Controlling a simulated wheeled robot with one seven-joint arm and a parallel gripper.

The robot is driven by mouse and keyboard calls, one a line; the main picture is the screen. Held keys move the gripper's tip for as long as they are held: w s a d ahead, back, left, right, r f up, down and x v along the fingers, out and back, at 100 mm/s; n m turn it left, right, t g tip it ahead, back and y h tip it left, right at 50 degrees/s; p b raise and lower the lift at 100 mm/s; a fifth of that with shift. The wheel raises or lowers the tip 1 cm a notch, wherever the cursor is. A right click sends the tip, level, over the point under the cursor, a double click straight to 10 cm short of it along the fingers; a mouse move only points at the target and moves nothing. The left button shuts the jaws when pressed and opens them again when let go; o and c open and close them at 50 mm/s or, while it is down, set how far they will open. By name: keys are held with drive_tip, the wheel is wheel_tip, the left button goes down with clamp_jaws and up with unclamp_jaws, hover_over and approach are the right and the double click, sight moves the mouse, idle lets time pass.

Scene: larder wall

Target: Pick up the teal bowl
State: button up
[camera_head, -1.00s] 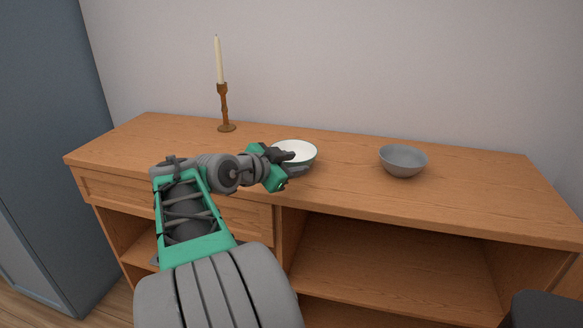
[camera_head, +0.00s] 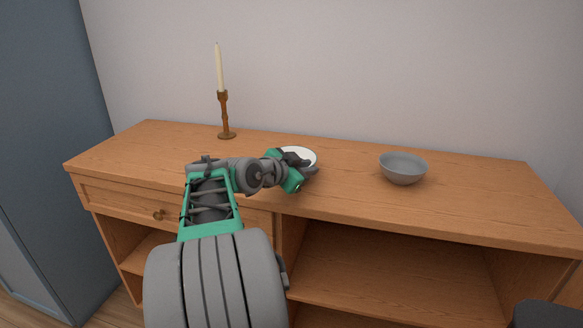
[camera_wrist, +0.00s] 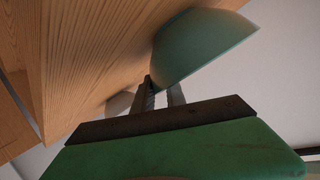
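The teal bowl (camera_wrist: 195,45) stands on the wooden counter, its teal outer side large in the wrist view. In the head view I take it to be the bowl with the pale inside (camera_head: 301,154), partly hidden behind my gripper (camera_head: 303,164). In the wrist view my gripper (camera_wrist: 161,90) has its two fingers a little apart, with a narrow gap between them. The fingertips are at the near end of the bowl's rim. I cannot tell whether they touch it. The bowl appears to rest on the counter.
A grey bowl (camera_head: 403,169) stands to the right on the counter (camera_head: 470,195). A wooden candlestick (camera_head: 225,115) with a pale candle stands at the back left. The counter between the two bowls is clear. A wall rises behind, and a blue-grey cabinet (camera_head: 45,130) stands at left.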

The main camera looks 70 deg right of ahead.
drive_tip(key=shift+f, duration=0.1)
clamp_jaws()
drive_tip(key=shift+f, duration=0.15)
idle(0.5)
idle(0.4)
